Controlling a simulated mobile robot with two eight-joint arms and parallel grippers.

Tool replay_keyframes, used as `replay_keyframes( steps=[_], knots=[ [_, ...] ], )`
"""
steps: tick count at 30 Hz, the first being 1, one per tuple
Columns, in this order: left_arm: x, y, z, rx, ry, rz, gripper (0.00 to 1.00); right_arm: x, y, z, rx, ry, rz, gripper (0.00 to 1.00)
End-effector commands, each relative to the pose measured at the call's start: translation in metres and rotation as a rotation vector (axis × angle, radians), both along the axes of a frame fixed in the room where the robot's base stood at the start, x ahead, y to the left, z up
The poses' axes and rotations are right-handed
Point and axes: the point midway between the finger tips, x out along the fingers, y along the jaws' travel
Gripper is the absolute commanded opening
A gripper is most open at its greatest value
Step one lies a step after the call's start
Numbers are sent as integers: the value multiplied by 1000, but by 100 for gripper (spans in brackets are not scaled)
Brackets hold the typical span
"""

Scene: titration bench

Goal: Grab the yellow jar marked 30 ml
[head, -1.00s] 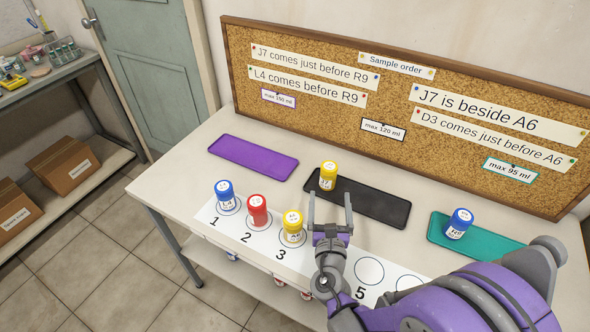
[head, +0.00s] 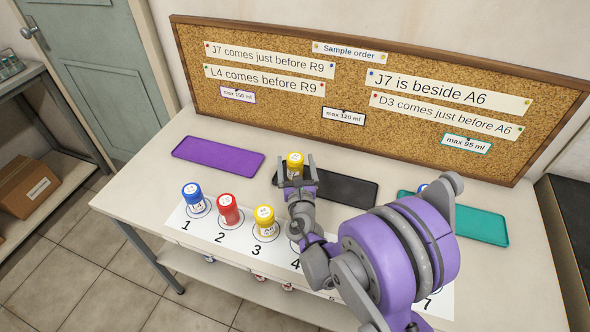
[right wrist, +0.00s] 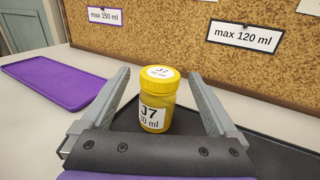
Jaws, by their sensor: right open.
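A yellow jar (head: 295,164) stands upright on the left end of the black tray (head: 345,190). In the right wrist view the jar (right wrist: 157,100) has a label reading J7 and a volume ending in "0 ml", its first digit unclear. My right gripper (head: 296,174) is open, with a finger on either side of the jar and a gap to each. Another yellow jar (head: 265,222), labelled A6, stands on spot 3 of the numbered strip; its volume is too small to read. My left gripper is not in view.
A blue jar (head: 192,198) and a red jar (head: 229,210) stand on spots 1 and 2. A purple tray (head: 217,155) lies empty at left. A teal tray (head: 480,225) lies at right, its blue jar mostly hidden by my arm. A corkboard (head: 350,110) stands behind.

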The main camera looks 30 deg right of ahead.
Motion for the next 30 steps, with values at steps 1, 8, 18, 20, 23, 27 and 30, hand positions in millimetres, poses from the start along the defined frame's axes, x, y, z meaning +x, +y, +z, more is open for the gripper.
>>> replay_keyframes(
  steps=[1, 8, 18, 20, 23, 27, 30],
  knots=[
    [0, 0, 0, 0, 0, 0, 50, 1, -1, 0, 0, 0, 0, 95],
    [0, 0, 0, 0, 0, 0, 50, 1, 0, 0, 0, 0, 1, 82],
    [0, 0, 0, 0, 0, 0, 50, 1, 0, 0, 0, 0, 1, 21],
    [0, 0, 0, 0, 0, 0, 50, 1, 0, 0, 0, 0, 1, 10],
    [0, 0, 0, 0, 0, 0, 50, 0, 0, 0, 0, 0, 1, 4],
    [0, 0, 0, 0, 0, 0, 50, 0, 0, 1, 0, 0, 1, 4],
    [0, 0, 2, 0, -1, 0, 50, 0, 0, 7, 0, 0, 0, 4]
  ],
)
